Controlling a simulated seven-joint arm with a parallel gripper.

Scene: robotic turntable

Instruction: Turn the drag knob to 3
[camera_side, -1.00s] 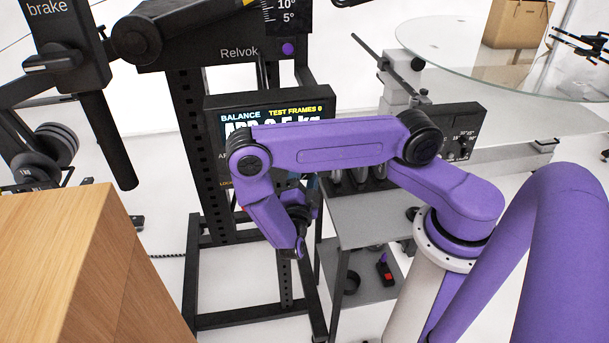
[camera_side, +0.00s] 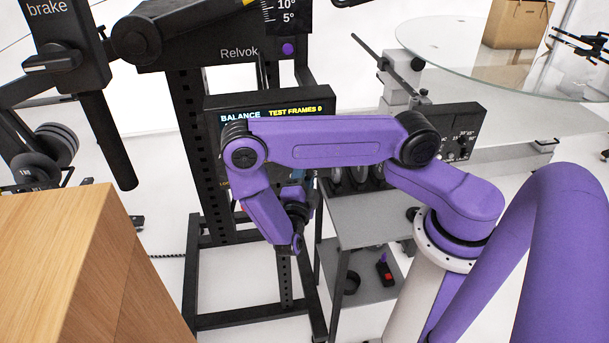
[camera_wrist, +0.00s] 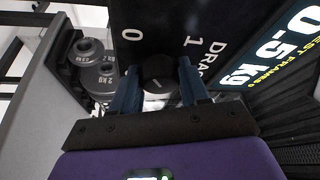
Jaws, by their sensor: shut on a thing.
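The drag knob (camera_wrist: 158,74) is a round black knob with a short pale mark, on a dark panel. The labels 0, 1 and DRAG show around it in the wrist view. My gripper (camera_wrist: 158,84) has its two blue fingers on either side of the knob and is shut on it. I cannot tell which number the mark points to. In the side view my purple arm hides the knob, and only a bit of a blue finger (camera_side: 311,183) shows beside the panel's edge, near a small 3.
The balance display (camera_side: 272,105) reads TEST FRAMES 0, and 0.5 kg shows in the wrist view. Several grey weights (camera_wrist: 92,60) stand left of the panel there. A wooden block (camera_side: 80,265) is at the front left, and a grey cart (camera_side: 365,222) stands behind my arm.

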